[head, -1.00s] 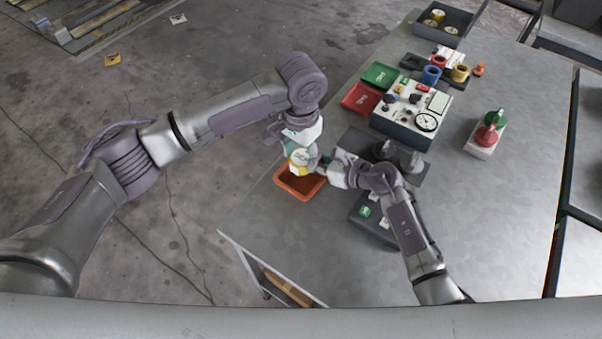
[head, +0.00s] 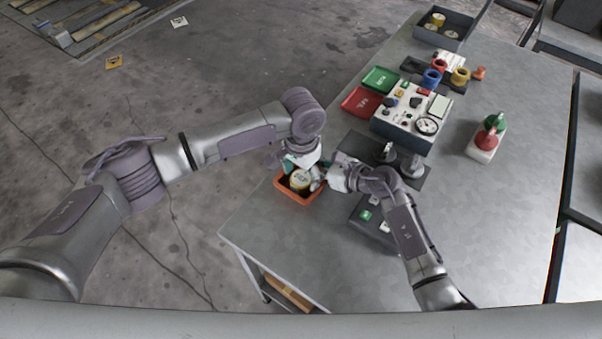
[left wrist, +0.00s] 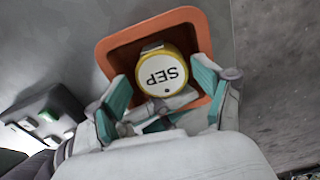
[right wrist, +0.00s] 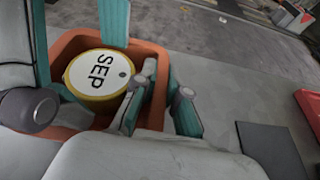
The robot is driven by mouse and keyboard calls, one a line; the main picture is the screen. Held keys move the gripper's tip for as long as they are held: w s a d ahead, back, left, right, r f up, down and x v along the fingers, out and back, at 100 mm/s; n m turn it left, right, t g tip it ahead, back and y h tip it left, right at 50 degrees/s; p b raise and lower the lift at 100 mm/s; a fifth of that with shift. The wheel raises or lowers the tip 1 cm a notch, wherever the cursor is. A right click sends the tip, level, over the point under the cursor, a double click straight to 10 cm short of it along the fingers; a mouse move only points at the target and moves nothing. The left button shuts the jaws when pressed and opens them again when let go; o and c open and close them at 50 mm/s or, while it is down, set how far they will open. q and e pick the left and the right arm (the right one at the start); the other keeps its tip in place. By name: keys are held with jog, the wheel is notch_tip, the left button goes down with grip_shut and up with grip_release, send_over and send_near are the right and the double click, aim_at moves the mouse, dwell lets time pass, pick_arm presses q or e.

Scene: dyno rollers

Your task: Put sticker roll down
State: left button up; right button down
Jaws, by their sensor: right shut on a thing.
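The sticker roll is a yellow-rimmed roll with a white face marked "SEP". It sits in an orange tray, seen in the head view (head: 300,180), left wrist view (left wrist: 163,73) and right wrist view (right wrist: 97,73). The tray shows its rim in the left wrist view (left wrist: 105,47). My left gripper (left wrist: 163,82) is open, with its teal fingers spread on either side of the roll and small gaps showing. The left gripper hides part of the tray.
Green (head: 381,77) and red (head: 361,100) trays lie behind. A grey box with a dial (head: 405,122) stands right of them. A dark box with labels (head: 372,221) lies near the right arm. The table's right front is clear.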

aim_at(301, 179)
pick_arm(q)
jog(key=shift+r, duration=0.1)
dwell(0.3)
notch_tip(301, 179, up, 12)
dwell(0.5)
pick_arm(e)
jog(key=c, duration=1.1)
grip_release()
jog(key=shift+c, duration=0.2)
